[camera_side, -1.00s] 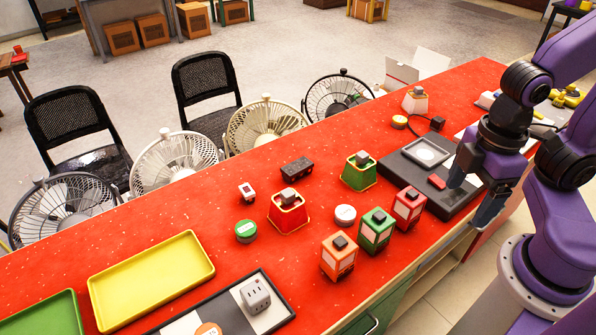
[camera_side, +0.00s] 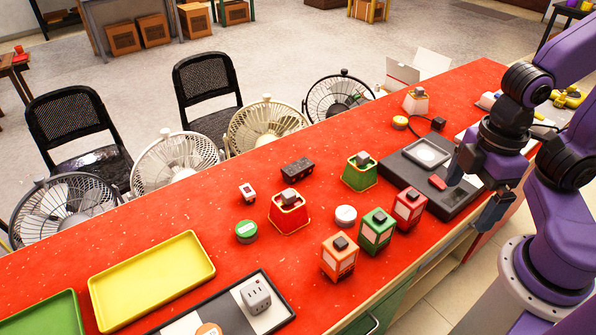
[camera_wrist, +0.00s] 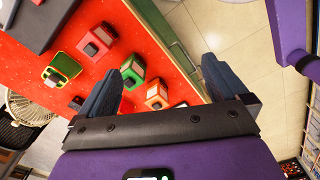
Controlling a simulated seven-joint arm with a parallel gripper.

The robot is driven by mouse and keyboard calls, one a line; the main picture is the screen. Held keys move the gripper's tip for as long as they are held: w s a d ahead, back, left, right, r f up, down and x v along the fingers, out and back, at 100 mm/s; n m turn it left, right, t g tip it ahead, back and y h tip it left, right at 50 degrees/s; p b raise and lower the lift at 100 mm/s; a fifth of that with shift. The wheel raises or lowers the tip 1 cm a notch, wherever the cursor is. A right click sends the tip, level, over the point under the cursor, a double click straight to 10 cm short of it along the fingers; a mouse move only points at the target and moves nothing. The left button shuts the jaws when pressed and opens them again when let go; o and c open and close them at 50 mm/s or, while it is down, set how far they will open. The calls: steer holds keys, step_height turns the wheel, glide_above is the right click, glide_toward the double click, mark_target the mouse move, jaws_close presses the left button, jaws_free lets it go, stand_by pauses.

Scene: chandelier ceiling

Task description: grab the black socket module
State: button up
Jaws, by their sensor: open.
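The black socket module (camera_side: 297,169) is a small dark block lying on the red tabletop, behind the red tapered holder (camera_side: 288,212) and left of the green tapered holder (camera_side: 359,172). In the wrist view a small dark block, probably this module (camera_wrist: 76,102), shows at the left, partly cut off from clear view near my finger. My gripper (camera_side: 474,192) is open and empty above the front right edge of the table, well to the right of the module. Its two spread fingers also show in the wrist view (camera_wrist: 160,72).
A dark flat station (camera_side: 462,199) lies below my gripper. A grey socket cube (camera_side: 255,296) and yellow tray (camera_side: 152,280) are at the left.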

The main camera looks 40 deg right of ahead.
mark_target(301, 168)
steer(key=w+d+f+n+t+h, duration=0.2)
steer(key=w+d+n+t+h, duration=0.25)
steer(key=w, duration=0.65)
steer(key=w+d+f+n+t+h, duration=0.1)
steer(key=w+d+n+t+h, duration=0.35)
steer(key=w, duration=0.65)
steer(key=w+a+f+n+t+y, duration=0.1)
steer(key=w+a+f+n+y, duration=0.1)
steer(key=a+f+n+y, duration=0.1)
steer(key=w+a+f+n+t+y, duration=0.1)
steer(key=w+a+f+n+y, duration=0.2)
steer(key=a+f+n, duration=0.2)
steer(key=w+a+f+n+t+y, duration=0.2)
steer(key=a+f+n+y, duration=0.1)
steer(key=n, duration=0.4)
steer(key=shift+w+a+f+y, duration=0.15)
steer(key=shift+a+f, duration=0.25)
steer(key=shift+f, duration=0.25)
steer(key=shift+w+a+f+y, duration=0.15)
steer(key=shift+a+f, duration=0.25)
steer(key=shift+f, duration=0.25)
steer(key=shift+x, duration=5.85)
steer(key=shift+r, duration=0.15)
